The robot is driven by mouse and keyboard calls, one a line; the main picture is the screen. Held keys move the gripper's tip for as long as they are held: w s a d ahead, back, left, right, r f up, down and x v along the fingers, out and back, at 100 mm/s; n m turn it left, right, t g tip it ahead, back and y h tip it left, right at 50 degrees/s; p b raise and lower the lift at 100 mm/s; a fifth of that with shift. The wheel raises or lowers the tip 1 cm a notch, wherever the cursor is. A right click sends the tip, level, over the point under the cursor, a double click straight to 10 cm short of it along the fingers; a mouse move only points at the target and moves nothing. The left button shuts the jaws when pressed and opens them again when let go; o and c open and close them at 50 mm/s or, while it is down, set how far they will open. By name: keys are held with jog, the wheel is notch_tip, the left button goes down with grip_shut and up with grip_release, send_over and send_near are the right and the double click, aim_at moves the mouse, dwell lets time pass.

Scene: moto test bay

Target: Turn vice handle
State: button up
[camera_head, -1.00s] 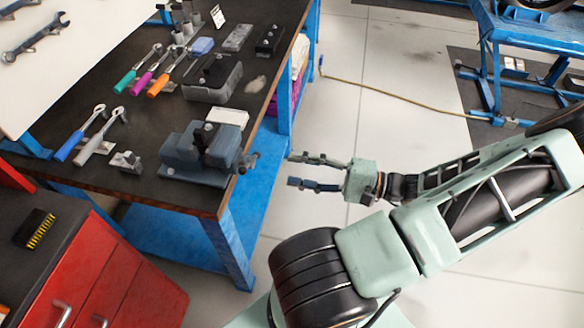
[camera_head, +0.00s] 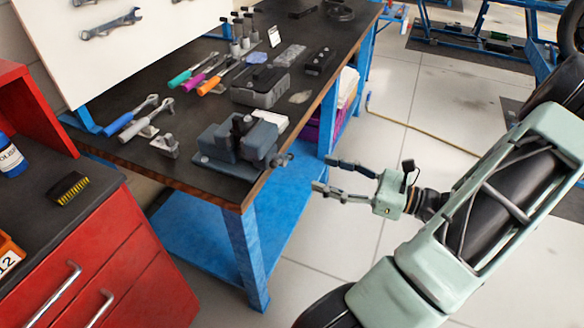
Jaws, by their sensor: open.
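The blue-grey vice (camera_head: 238,146) sits on the dark workbench top (camera_head: 140,97) near its front right corner. Its handle (camera_head: 281,160) sticks out to the right, past the bench edge. My gripper (camera_head: 325,175) is open and empty. It is to the right of the handle and a little lower in the picture, apart from it, over the floor beside the bench. Its two fingers point left toward the vice. Nothing hides the handle.
Ratchets with coloured grips (camera_head: 213,82), a grey box (camera_head: 260,89) and sockets lie on the bench. A red cabinet (camera_head: 95,265) with a brush (camera_head: 70,188) on top stands at left. A yellow hose (camera_head: 420,131) crosses the floor.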

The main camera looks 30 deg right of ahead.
aim_at(286, 162)
jog(key=x, duration=0.9)
jog(key=shift+w+a, duration=0.25)
jog(key=shift+w, duration=0.05)
grip_shut()
